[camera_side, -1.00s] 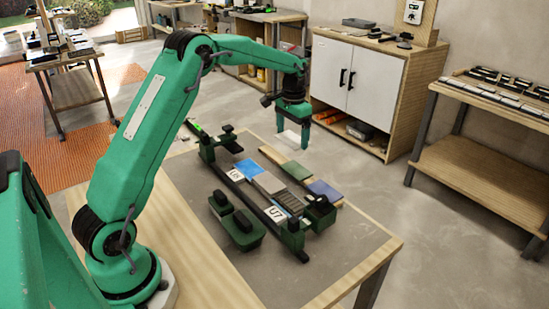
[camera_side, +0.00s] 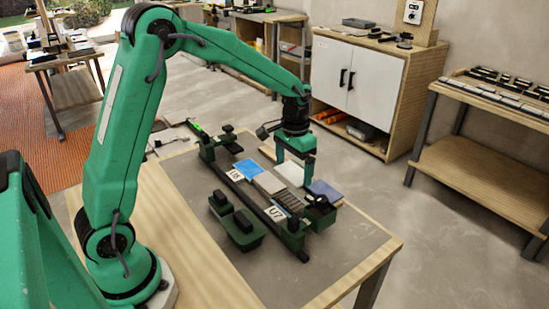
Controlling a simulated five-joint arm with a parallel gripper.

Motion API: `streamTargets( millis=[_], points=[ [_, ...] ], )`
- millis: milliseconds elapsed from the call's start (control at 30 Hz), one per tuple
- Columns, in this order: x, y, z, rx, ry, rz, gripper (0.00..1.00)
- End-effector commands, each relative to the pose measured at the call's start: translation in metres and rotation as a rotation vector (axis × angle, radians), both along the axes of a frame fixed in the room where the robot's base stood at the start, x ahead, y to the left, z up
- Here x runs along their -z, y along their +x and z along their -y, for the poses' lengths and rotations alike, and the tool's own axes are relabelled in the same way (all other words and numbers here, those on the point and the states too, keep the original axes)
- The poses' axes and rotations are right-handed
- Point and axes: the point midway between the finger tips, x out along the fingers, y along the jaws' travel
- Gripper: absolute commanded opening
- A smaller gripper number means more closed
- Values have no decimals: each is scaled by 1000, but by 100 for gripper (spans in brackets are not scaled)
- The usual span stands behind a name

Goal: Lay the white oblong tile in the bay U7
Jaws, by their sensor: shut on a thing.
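My gripper (camera_side: 295,162) points down above the far part of the bench fixture. It is shut on the white oblong tile (camera_side: 291,173), which shows pale between its fingers. The tile is near the row of coloured tiles behind the fixture; I cannot tell whether it touches anything below. The label U7 (camera_side: 275,213) is on the front rail, towards its right end. A dark ribbed area (camera_side: 288,201) lies behind that label, next to a grey tile (camera_side: 268,183) and a blue tile (camera_side: 248,168). A second label (camera_side: 236,175) is further left on the rail.
A green clamp block (camera_side: 320,211) stands at the fixture's right end. A slate-blue tile (camera_side: 325,190) lies behind the clamp. The bench's right front (camera_side: 335,255) is clear.

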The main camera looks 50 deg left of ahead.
Motion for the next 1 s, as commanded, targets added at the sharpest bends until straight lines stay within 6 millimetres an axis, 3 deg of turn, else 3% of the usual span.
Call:
streamTargets(
  millis=[567, 1000],
  points=[
    [6, -5, 4, 0, 0, 0, 78],
    [33, -6, 4, 0, 0, -1, 78]
  ],
)
